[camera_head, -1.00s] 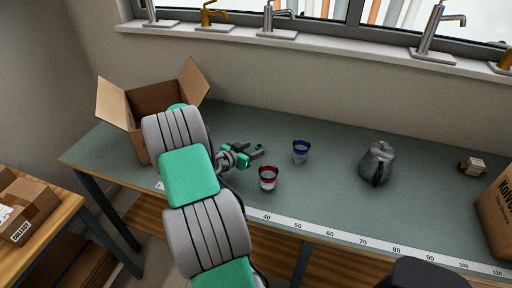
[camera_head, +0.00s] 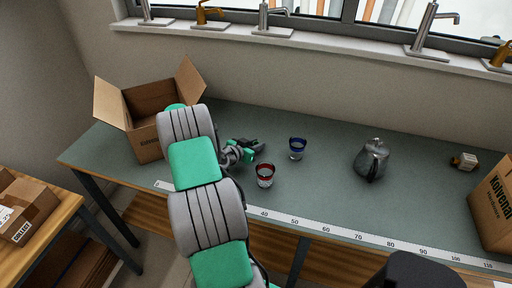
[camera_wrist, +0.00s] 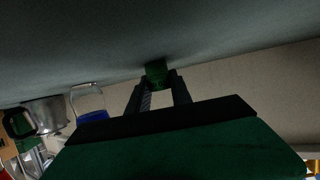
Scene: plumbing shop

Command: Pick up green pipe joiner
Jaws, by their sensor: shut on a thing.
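The green pipe joiner (camera_wrist: 156,72) is a small dark green piece between the fingertips in the wrist view, close against the grey-green table surface. My gripper (camera_wrist: 158,84) is shut on it. In the head view my gripper (camera_head: 256,147) is low over the workbench, left of the blue-rimmed cup. The joiner is hard to make out in the head view, hidden by the fingers.
A metal jug (camera_head: 371,161) and a small fitting (camera_head: 464,161) are farther right. An open cardboard box (camera_head: 143,106) is at left, and a closed box (camera_head: 494,205) at right.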

